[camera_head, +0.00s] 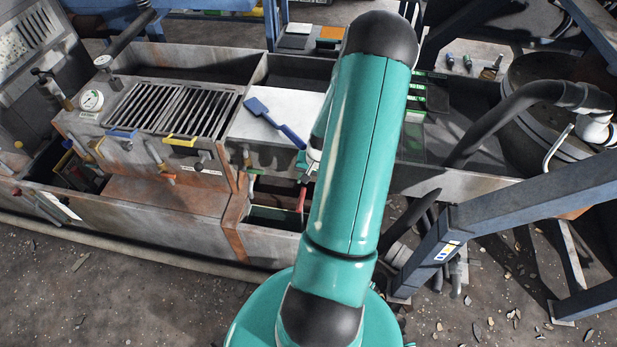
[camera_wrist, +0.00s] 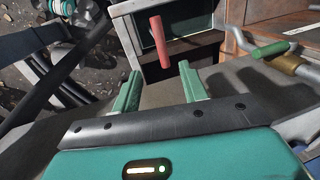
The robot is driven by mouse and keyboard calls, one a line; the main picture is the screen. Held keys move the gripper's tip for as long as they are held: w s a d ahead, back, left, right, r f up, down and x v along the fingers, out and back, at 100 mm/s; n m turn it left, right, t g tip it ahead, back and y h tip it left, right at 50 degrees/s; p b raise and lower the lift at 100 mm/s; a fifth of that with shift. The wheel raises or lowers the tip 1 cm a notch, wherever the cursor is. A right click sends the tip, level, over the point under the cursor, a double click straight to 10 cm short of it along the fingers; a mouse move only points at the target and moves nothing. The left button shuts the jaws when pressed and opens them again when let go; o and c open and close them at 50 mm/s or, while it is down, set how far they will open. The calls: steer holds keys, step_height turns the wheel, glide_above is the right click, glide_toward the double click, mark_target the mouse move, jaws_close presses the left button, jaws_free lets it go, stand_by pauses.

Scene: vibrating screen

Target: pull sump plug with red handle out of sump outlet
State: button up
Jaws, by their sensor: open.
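The sump plug's red handle (camera_wrist: 159,42) stands up in the upper middle of the wrist view, in front of a dark rectangular opening in a box with pale edges. My gripper (camera_wrist: 160,88) is open and empty, its two green fingers pointing toward the red handle. The handle lies beyond the fingertips, roughly centred between them, and does not look touched. In the head view a small part of the red handle (camera_head: 301,198) shows just left of my arm. The lower end of the plug and the sump outlet are not clearly visible.
A valve with a green lever (camera_wrist: 270,50) and brass body is to the right of the red handle. A blue steel beam (camera_head: 530,205) crosses at right.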

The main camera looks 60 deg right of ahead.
mark_target(302, 198)
steer(key=f, duration=0.4)
steer(key=w+f, duration=0.1)
steer(key=f, duration=0.3)
steer(key=w+a+f, duration=0.1)
steer(key=f, duration=0.4)
steer(key=shift+w, duration=0.25)
jaws_close()
